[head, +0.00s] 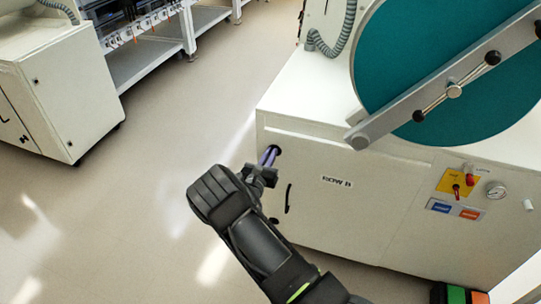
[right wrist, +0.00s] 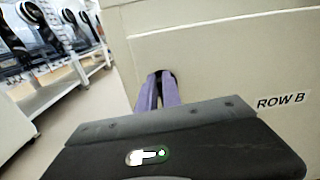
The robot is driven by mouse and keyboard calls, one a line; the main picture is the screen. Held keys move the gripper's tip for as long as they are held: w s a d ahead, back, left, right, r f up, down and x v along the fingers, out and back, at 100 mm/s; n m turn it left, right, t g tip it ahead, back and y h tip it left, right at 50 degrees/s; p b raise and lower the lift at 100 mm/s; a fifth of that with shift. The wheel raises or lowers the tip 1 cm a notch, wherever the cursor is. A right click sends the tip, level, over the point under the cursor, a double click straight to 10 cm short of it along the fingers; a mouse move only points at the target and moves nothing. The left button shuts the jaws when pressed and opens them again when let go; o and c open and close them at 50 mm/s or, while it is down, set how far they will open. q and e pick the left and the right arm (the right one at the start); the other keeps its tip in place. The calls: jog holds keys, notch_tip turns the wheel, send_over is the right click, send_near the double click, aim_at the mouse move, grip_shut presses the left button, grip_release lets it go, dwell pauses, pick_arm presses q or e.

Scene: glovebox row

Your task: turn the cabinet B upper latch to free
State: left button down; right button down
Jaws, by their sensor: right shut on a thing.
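Cabinet B (head: 335,212) is a white cabinet marked ROW B in the head view; its front also shows in the right wrist view (right wrist: 215,60). The upper latch (head: 277,150) is a small dark part near the top left corner of its front. My right gripper (head: 269,157) is at this latch, its purple fingers shut on it. The fingers also show in the right wrist view (right wrist: 159,90) and hide most of the latch, so its angle cannot be told. A lower dark latch (head: 274,221) shows beside my right wrist. My left gripper is in neither view.
A dark door handle (head: 288,198) is right of my wrist. A large teal disc (head: 440,70) with a grey bar stands above the cabinet. A yellow panel (head: 458,182) and a gauge (head: 496,190) are farther right. Another white cabinet (head: 75,95) stands across open floor.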

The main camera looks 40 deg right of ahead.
jog(key=n, duration=0.2)
jog(key=n+b, duration=0.1)
jog(key=n, duration=0.1)
jog(key=shift+w+a+f, duration=0.15)
jog(key=shift+w+a, duration=0.1)
jog(key=shift+w, duration=0.05)
jog(key=n, duration=0.4)
jog(key=f+n+b, duration=0.1)
jog(key=n, duration=0.4)
jog(key=w+n, duration=0.1)
jog(key=n, duration=0.3)
jog(key=shift+a+f, duration=0.3)
jog(key=shift+a, duration=0.05)
jog(key=shift+n, duration=0.3)
jog(key=c, duration=1.5)
grip_release()
jog(key=shift+s, duration=0.1)
